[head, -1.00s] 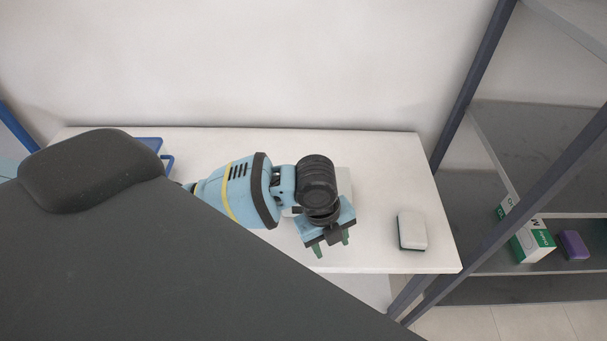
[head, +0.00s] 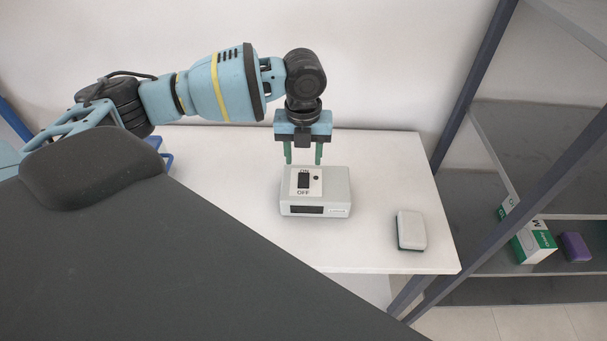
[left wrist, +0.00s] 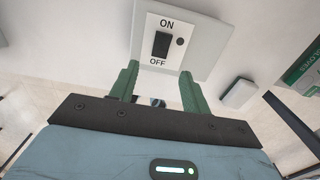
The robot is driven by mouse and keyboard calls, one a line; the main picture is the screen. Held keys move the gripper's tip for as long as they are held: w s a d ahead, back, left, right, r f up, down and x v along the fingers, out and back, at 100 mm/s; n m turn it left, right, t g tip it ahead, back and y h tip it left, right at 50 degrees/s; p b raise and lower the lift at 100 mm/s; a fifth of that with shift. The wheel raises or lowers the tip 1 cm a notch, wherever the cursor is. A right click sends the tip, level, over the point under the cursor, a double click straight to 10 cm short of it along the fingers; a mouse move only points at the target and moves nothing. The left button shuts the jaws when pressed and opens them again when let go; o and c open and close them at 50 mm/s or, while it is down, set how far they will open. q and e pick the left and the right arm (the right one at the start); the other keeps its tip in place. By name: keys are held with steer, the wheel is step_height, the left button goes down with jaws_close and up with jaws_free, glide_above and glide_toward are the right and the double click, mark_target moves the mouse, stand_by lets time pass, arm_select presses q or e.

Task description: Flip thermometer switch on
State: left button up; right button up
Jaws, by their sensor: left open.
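The thermometer box (head: 333,200) is a light grey case on the white table, with a dark display window on its front face. On its top is a white plate marked ON and OFF with a black rocker switch (head: 304,181) and a small dark round spot beside it. The switch also shows in the left wrist view (left wrist: 161,45), between the two labels. My left gripper (head: 304,162) is open and empty, with its green fingers pointing down just behind and above the box. Its fingers also show in the left wrist view (left wrist: 160,75). My right gripper is in neither view.
A grey shelf rack at the right holds a green and white carton (head: 533,243) and a purple block (head: 574,247). A blue object (head: 166,160) is at the left.

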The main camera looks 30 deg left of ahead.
mark_target(303, 182)
arm_select(q)
step_height(303, 182, down, 7)
steer(key=shift+f, duration=0.15)
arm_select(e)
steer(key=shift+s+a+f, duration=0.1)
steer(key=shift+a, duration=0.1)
arm_select(q)
steer(key=shift+c, duration=0.5)
steer(key=c, duration=0.9)
steer(key=shift+w+a+f+g+h+b, duration=0.1)
steer(key=shift+w+g+h+b, duration=0.2)
steer(key=shift+g+h+b, duration=0.45)
steer(key=shift+g, duration=0.45)
steer(key=shift+a+r, duration=0.1)
steer(key=shift+r, duration=0.1)
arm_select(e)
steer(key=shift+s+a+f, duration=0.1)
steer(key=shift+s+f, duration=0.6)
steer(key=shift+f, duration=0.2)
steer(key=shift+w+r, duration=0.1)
arm_select(q)
steer(key=o, duration=1)
steer(key=shift+w, duration=0.1)
